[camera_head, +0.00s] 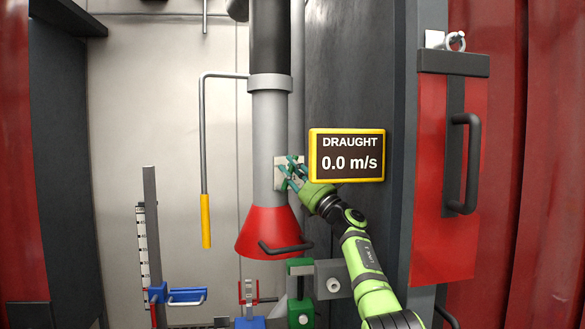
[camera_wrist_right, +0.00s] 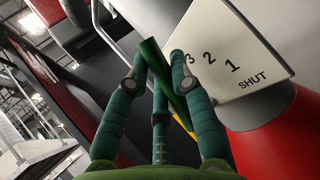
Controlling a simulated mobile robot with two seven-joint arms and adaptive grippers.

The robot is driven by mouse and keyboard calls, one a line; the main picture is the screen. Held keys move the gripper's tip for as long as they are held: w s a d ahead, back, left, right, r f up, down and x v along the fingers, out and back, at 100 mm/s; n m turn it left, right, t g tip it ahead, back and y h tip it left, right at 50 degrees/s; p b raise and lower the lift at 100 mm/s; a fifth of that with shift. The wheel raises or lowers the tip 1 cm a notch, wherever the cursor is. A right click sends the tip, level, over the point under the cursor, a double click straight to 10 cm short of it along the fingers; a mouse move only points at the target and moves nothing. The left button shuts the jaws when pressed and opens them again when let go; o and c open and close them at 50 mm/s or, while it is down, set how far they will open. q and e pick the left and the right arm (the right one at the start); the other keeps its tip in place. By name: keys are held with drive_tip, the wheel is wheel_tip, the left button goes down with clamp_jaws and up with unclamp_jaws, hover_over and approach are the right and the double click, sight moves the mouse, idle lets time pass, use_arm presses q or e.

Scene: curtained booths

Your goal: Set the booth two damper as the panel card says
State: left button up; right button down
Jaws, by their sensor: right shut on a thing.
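A grey duct (camera_head: 269,140) with a red hood (camera_head: 268,232) hangs in the booth. A pale scale plate (camera_head: 282,180) sits on the duct, partly behind my right gripper (camera_head: 292,170). The right wrist view shows the plate (camera_wrist_right: 250,42) with the marks 3, 2, 1 and SHUT. My right gripper's teal fingers (camera_wrist_right: 165,75) are closed around a dark green damper lever (camera_wrist_right: 183,105) beside the plate's 3 end. The fingers hide part of the scale, so the lever's exact setting is unclear. No panel card is readable. My left gripper is not in view.
A yellow-framed display (camera_head: 346,155) reads DRAUGHT 0.0 m/s, close above my right arm. A rod with a yellow grip (camera_head: 206,220) hangs at left. A red panel with a black handle (camera_head: 465,165) stands at right. Blue and green clamps (camera_head: 300,312) are below the hood.

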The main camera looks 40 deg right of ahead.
drive_tip(key=shift+f, duration=0.15)
drive_tip(key=c, duration=1)
unclamp_jaws()
drive_tip(key=shift+w, duration=0.1)
drive_tip(key=shift+c, duration=0.2)
drive_tip(key=shift+w, duration=0.1)
